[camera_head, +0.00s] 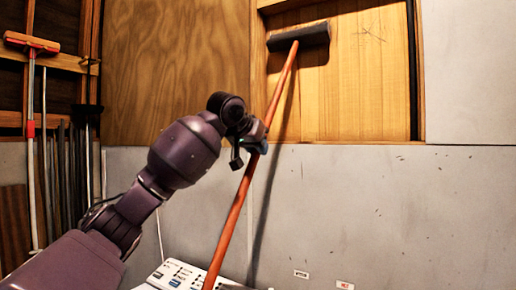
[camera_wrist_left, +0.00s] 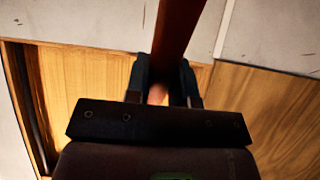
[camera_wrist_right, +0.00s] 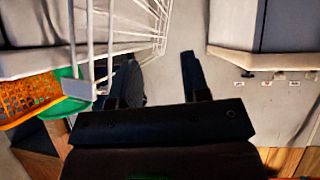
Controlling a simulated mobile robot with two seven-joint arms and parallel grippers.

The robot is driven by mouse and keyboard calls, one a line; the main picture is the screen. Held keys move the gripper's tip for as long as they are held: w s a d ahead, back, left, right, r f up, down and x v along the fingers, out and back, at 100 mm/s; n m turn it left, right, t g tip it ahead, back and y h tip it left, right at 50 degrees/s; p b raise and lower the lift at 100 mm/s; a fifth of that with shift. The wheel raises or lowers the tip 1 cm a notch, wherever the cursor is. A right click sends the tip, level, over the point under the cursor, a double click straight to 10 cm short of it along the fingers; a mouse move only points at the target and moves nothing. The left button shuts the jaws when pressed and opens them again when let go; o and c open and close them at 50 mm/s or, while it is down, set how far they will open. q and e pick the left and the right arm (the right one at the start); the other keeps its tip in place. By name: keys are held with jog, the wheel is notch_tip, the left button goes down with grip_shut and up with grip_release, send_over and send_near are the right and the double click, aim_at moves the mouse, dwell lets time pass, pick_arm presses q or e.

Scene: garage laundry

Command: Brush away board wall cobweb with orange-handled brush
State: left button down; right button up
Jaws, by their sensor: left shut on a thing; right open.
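The orange-handled brush slants up and right in the head view, with its handle (camera_head: 236,210) below and its dark wide head (camera_head: 298,37) at the wooden board wall (camera_head: 350,95). Whether the head touches the boards I cannot tell. Thin dark lines, perhaps the cobweb (camera_head: 372,34), show on the boards to the right of the head, apart from it. My left gripper (camera_head: 256,138) is shut around the handle about midway up. In the left wrist view the handle (camera_wrist_left: 180,25) passes between its fingers (camera_wrist_left: 163,78). My right gripper (camera_wrist_right: 158,70) is open and empty, outside the head view.
Another broom (camera_head: 31,43) and several poles stand at the far left. A white appliance with a control panel (camera_head: 176,275) is below. In the right wrist view, a white wire rack (camera_wrist_right: 110,35) and an orange basket (camera_wrist_right: 30,97) are close to the right gripper.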

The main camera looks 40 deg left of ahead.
pick_arm(q)
jog(key=d, duration=0.3)
jog(key=shift+w+r, duration=0.1)
jog(key=shift+w, duration=0.1)
jog(key=shift+a, duration=0.15)
jog(key=shift+s+a, duration=0.1)
jog(key=shift+a, duration=0.6)
jog(key=shift+s+d+b, duration=0.1)
jog(key=shift+s+b, duration=0.35)
jog(key=shift+s, duration=0.35)
